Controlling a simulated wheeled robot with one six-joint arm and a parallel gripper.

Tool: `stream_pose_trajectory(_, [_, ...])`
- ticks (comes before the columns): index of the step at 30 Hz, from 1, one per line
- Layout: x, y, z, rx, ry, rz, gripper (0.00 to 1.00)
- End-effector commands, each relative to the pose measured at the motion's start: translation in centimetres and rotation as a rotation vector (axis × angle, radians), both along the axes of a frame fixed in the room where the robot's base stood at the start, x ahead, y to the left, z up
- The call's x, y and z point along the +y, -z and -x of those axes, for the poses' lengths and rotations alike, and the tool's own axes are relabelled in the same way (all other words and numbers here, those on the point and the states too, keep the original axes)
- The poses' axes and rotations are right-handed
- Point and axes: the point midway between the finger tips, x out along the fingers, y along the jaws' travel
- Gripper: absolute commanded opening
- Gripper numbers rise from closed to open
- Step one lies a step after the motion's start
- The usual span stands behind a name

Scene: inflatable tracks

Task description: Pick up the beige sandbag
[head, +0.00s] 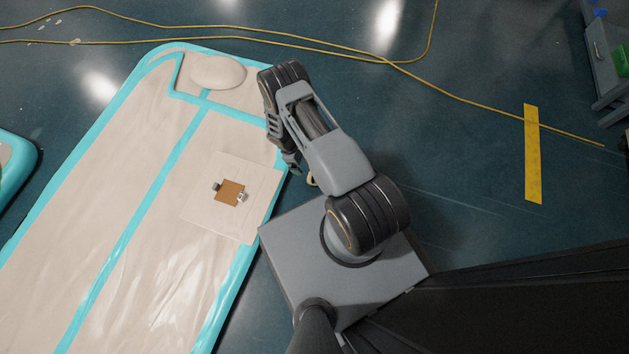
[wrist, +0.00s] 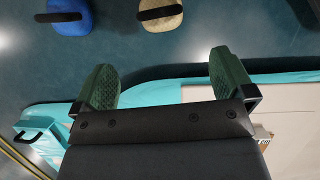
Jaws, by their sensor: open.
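The beige sandbag (wrist: 153,22) lies on the dark floor at the top of the wrist view, with a black strap across it; the top edge of the picture cuts it off. My gripper (wrist: 165,84) is open and empty, its green fingertips wide apart. The sandbag is beyond the fingertips, apart from them. In the head view my gripper (head: 291,164) points down beside the mat's edge, mostly hidden by my arm. A small beige piece (head: 311,179) shows beside the arm there; I cannot tell whether it is the sandbag.
A blue sandbag (wrist: 69,18) lies left of the beige one. The beige inflatable track (head: 100,215) with teal edges fills the left; a square panel (head: 258,182) with a brown patch lies on it. A yellow cable (head: 330,47) crosses the floor. Floor at right is mostly clear.

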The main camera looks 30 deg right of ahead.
Motion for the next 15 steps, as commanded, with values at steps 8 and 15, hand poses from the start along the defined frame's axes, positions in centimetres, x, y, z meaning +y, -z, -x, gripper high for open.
stream_pose_trajectory(8, [-1.3, 5.6, 1.6, 0.010, -0.007, -0.001, 1.00])
stream_pose_trajectory(15, [-2.2, 8.3, 2.3, 0.009, -0.006, 0.000, 1.00])
